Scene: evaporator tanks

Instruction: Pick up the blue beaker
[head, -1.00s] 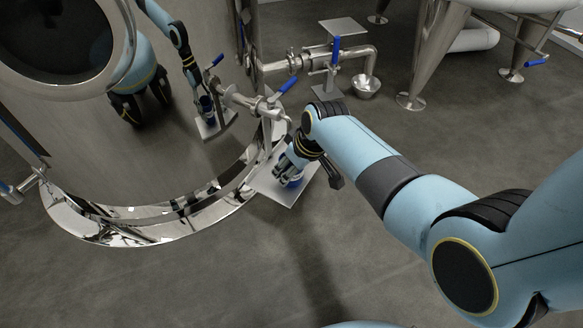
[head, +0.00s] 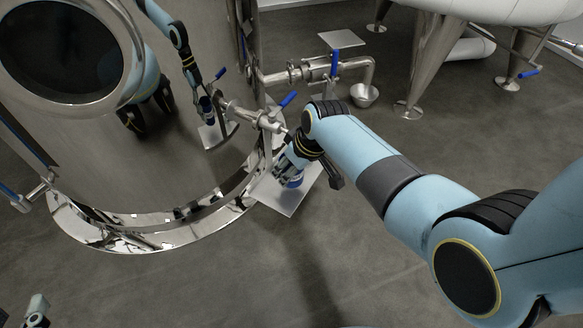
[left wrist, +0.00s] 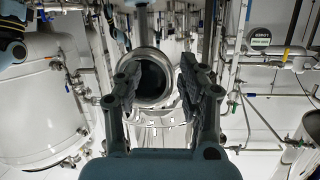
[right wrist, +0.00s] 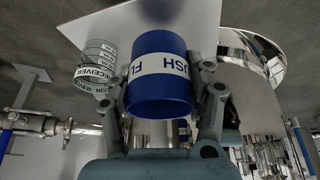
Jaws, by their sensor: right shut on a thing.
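The blue beaker (right wrist: 160,95) with a white label reading FLUSH fills the middle of the right wrist view. My right gripper (right wrist: 165,92) is shut on it, one finger on each side. In the head view, my right gripper (head: 289,168) holds the blue beaker (head: 295,182) over a light square plate (head: 285,202) beside the tank; any gap below it is hard to judge. My left gripper (left wrist: 155,85) shows in the left wrist view with its fingers apart and nothing between them.
A grey beaker labelled RECEIVER (right wrist: 98,68) stands on the plate near the blue one. A blue-handled valve (head: 287,100) and pipe are close above my right gripper. The shiny tank (head: 190,125) is at left. Floor in front is clear.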

